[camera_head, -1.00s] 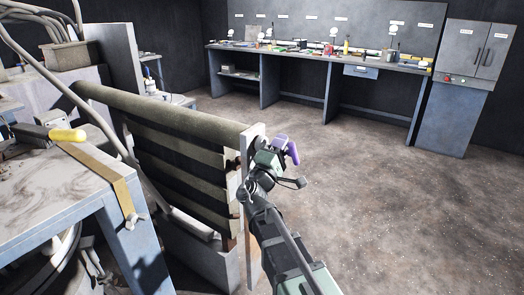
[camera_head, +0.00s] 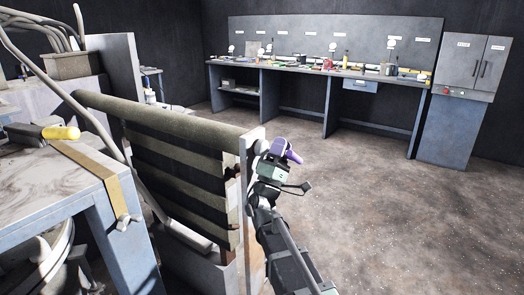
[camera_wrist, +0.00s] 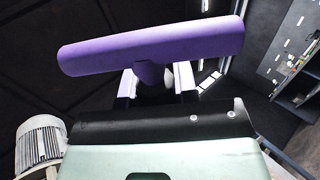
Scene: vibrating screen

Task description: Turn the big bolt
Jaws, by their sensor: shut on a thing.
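My gripper (camera_head: 276,158) is beside the top of the upright end post (camera_head: 247,200) of the screen frame. It is shut on a purple T-shaped tool (camera_head: 287,151). In the wrist view, the tool's thick purple bar (camera_wrist: 150,47) lies across the picture beyond the two pale jaws (camera_wrist: 157,84), with its short stem between them. A rounded grey end (camera_head: 262,146) shows between the post top and the gripper; I cannot tell if it is the big bolt or part of the tool. No bolt is clearly visible; contact is hidden.
A rolled grey bar (camera_head: 165,117) tops the slatted screen panel (camera_head: 180,165). A worn table (camera_head: 50,190) with a yellow-handled tool (camera_head: 61,133) stands at left. A long workbench (camera_head: 325,72) and a cabinet (camera_head: 461,100) stand at the back. The floor (camera_head: 390,200) at right is clear.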

